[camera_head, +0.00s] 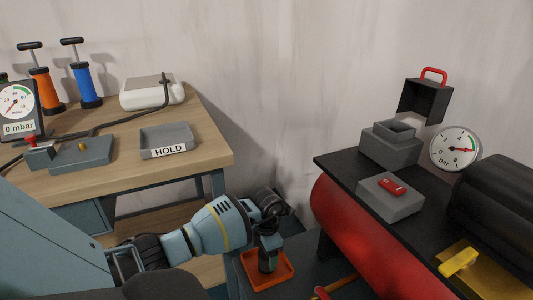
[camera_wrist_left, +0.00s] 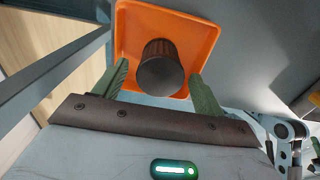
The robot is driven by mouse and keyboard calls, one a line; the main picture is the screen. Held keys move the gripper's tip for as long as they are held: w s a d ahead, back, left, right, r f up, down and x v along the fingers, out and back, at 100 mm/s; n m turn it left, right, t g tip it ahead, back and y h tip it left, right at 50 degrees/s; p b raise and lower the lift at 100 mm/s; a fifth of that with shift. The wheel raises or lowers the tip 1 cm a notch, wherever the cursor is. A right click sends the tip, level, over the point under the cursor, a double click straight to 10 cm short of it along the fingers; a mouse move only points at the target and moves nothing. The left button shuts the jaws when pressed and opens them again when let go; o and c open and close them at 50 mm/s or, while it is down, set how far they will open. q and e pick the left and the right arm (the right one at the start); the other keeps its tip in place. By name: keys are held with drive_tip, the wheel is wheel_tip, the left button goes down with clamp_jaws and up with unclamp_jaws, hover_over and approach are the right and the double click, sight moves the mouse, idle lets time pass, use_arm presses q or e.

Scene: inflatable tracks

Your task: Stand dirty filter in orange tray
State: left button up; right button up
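The orange tray (camera_head: 249,283) lies low at the bottom centre of the head view. It also fills the upper middle of the left wrist view (camera_wrist_left: 128,32). The dirty filter, a dark ribbed cylinder (camera_wrist_left: 160,68), stands upright in the tray in the left wrist view. In the head view it is mostly hidden by my gripper. My left gripper (camera_head: 268,255) points down over the tray. Its green fingers (camera_wrist_left: 159,82) are spread on either side of the filter, with a small gap showing at each side. My right gripper is not clearly seen.
A wooden table at the left holds a grey HOLD tray (camera_head: 166,139), pumps and a gauge. At the right, a black bench over a red tank (camera_head: 349,232) carries grey boxes, a red part (camera_head: 391,186) and a pressure gauge (camera_head: 455,148).

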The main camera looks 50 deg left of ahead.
use_arm(q)
drive_tip(key=shift+r, duration=0.55)
wheel_tip(320, 180, up, 11)
drive_tip(key=p, duration=0.2)
drive_tip(key=shift+r, duration=0.15)
idle(0.4)
